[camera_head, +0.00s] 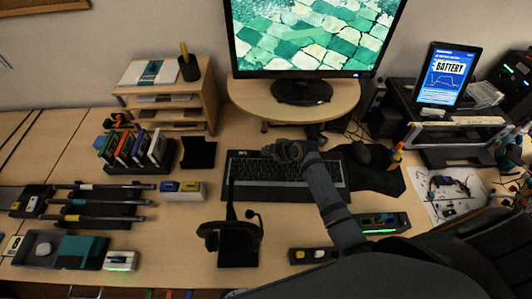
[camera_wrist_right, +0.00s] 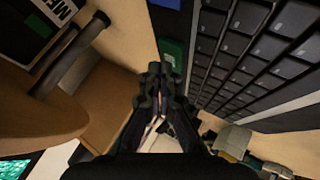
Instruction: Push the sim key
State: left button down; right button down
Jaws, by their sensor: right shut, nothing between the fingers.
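The black keyboard (camera_head: 245,170) lies on the desk in front of the monitor. My right gripper (camera_head: 270,150) is over the far edge of the keyboard, its fingers shut and empty. In the right wrist view, the shut fingertips (camera_wrist_right: 160,70) are beside the rows of dark keys (camera_wrist_right: 245,60). A small green patch (camera_wrist_right: 172,48) shows just beyond the fingertips, with a dark blue patch above it. I cannot read any key label, so I cannot tell which one is the sim key. Contact between the fingertips and a key cannot be made out. My left gripper is out of view.
The monitor (camera_head: 310,35) stands on a wooden riser (camera_head: 250,98) behind the keyboard. A headset on a stand (camera_head: 238,240) is in front. A mouse (camera_head: 361,153) lies to the right. A small shelf (camera_head: 208,90) and book rack (camera_head: 125,163) are at the left.

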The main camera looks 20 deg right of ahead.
jog(key=shift+r, duration=0.45)
notch_tip(320, 180, up, 5)
jog(key=p, duration=0.5)
jog(key=shift+r, duration=0.1)
dwell(0.5)
